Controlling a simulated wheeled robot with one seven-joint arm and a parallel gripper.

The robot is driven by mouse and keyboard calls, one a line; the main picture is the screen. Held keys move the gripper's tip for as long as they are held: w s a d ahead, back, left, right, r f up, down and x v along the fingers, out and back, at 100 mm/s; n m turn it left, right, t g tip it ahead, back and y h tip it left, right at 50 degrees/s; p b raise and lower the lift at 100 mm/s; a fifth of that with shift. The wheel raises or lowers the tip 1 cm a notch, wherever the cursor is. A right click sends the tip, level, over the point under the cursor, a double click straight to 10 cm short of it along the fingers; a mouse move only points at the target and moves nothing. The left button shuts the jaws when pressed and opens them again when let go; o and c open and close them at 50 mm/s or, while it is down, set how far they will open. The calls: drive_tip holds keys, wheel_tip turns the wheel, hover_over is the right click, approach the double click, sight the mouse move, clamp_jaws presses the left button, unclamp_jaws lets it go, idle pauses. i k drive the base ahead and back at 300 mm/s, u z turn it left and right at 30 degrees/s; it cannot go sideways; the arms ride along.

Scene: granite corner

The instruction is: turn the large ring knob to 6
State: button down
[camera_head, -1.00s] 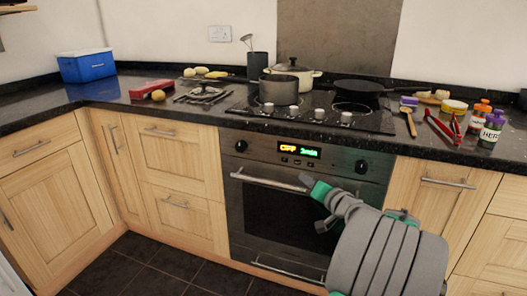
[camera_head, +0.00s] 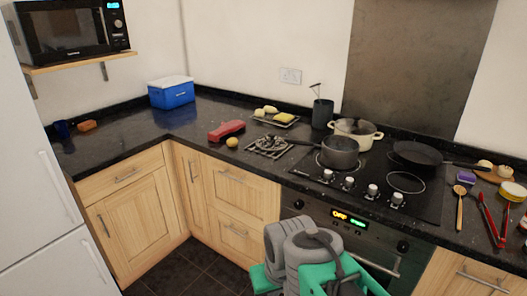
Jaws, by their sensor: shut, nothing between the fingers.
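The black hob (camera_head: 300,170) is set into the dark worktop at the right. Several silver knobs stand in a row on its front part: a leftmost knob (camera_head: 327,176), a second knob (camera_head: 348,183), a third knob (camera_head: 372,191) and a rightmost knob (camera_head: 396,199). Their markings are too small to read, and I cannot tell which is the large ring's. The bare large-looking ring (camera_head: 405,182) lies behind the right knobs. My gripper (camera_head: 322,244), grey and green, is shut and empty at the bottom, in front of the oven and apart from the knobs. Its fingertips are hard to make out.
A saucepan (camera_head: 339,154), a cream pot (camera_head: 352,138) and a frying pan (camera_head: 418,152) stand on the hob. A wooden spoon (camera_head: 459,212) and red tongs (camera_head: 490,222) lie to its right. A blue cooler (camera_head: 172,93) stands in the corner. The left worktop is mostly clear.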

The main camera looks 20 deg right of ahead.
sight(349, 182)
drive_tip(key=z, duration=0.85)
drive_tip(key=i, duration=0.9)
drive_tip(key=z, duration=0.3)
